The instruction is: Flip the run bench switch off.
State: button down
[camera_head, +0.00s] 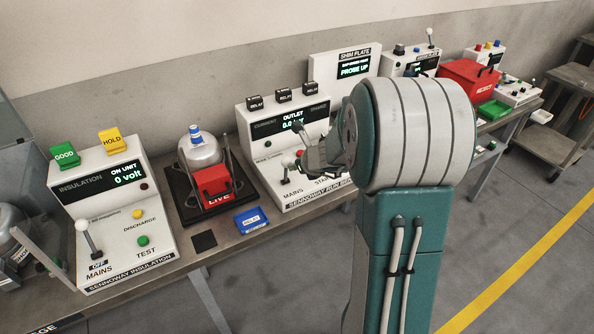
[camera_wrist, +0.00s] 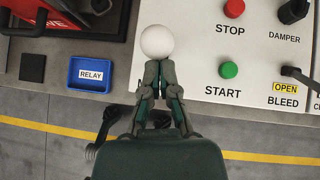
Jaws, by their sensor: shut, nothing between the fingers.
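The run bench (camera_head: 318,199) is a white sloped console in the middle of the table in the head view. Its mains switch, a lever with a white ball knob (camera_head: 287,162), stands above the MAINS label at the console's lower left. In the wrist view the white knob (camera_wrist: 165,41) sits right at my fingertips, and its stem and most of its label are hidden. My gripper (camera_wrist: 163,66) is shut with nothing held, close to the knob; I cannot tell whether they touch. In the head view my gripper (camera_head: 308,160) is just right of the lever.
A red STOP button (camera_wrist: 234,8), a green START button (camera_wrist: 229,70) and a bleed lever (camera_wrist: 300,77) lie right of my gripper. A blue relay tray (camera_head: 251,219) and the insulation unit (camera_head: 108,215) with its own mains lever stand to the left.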

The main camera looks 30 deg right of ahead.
jog(key=shift+w+a+r, duration=0.1)
jog(key=shift+w+r, duration=0.15)
jog(key=shift+w, duration=0.7)
jog(key=shift+w+r, duration=0.25)
jog(key=shift+w, duration=2.25)
jog(key=v, duration=0.4)
jog(key=shift+s+f, duration=0.15)
jog(key=shift+s, duration=0.05)
notch_tip(320, 180, up, 9)
jog(key=s+d, duration=0.1)
jog(key=shift+s+d, duration=0.15)
jog(key=shift+s, duration=0.2)
